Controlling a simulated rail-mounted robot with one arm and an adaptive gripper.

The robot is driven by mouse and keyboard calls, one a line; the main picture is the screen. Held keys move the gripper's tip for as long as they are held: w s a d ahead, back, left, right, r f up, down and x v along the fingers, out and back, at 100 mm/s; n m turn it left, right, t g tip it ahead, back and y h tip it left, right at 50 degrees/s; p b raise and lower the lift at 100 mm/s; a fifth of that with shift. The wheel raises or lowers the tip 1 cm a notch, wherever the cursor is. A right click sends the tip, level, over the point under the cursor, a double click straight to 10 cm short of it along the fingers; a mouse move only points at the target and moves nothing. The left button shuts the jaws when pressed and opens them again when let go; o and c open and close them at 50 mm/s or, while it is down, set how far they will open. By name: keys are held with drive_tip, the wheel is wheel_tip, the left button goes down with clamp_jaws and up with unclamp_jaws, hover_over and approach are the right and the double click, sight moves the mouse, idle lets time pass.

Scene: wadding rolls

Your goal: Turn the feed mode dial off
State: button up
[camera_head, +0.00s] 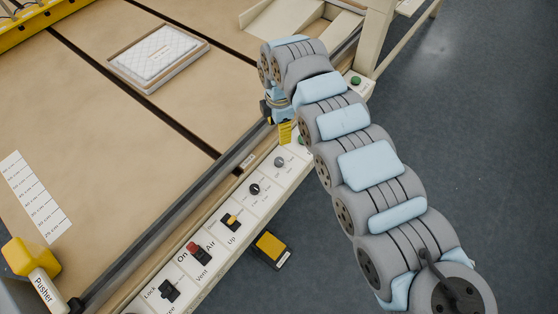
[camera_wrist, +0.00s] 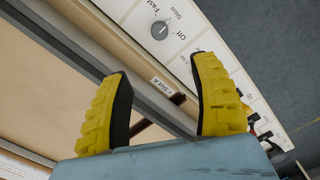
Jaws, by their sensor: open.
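In the wrist view a grey round dial (camera_wrist: 160,30) sits on the white panel, with the printed words Fast, Slow and Off around it. Which word its small mark points to is hard to tell. It looks like the grey dial (camera_head: 279,162) on the control strip in the head view. My gripper (camera_wrist: 162,68) is open and empty, its two yellow ridged fingers spread apart. The dial shows beyond the fingertips, between them in the picture and apart from them. In the head view my gripper (camera_head: 278,126) is partly hidden by the arm, near the strip's upper end.
The control strip also holds a black knob (camera_head: 254,189), a yellow-tipped switch (camera_head: 231,220), a red-tipped switch (camera_head: 194,248) and a black lock switch (camera_head: 168,290). A dark rail (camera_head: 190,212) runs beside it. A green button (camera_head: 356,80) is at the far end. A white quilted pad in a tray (camera_head: 119,67) lies on the table.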

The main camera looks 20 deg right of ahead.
sight(279, 160)
wheel_tip(279, 160, down, 16)
drive_tip(key=shift+a+r+b, duration=0.1)
drive_tip(key=shift+b, duration=1)
drive_tip(key=shift+f, duration=0.7)
clamp_jaws()
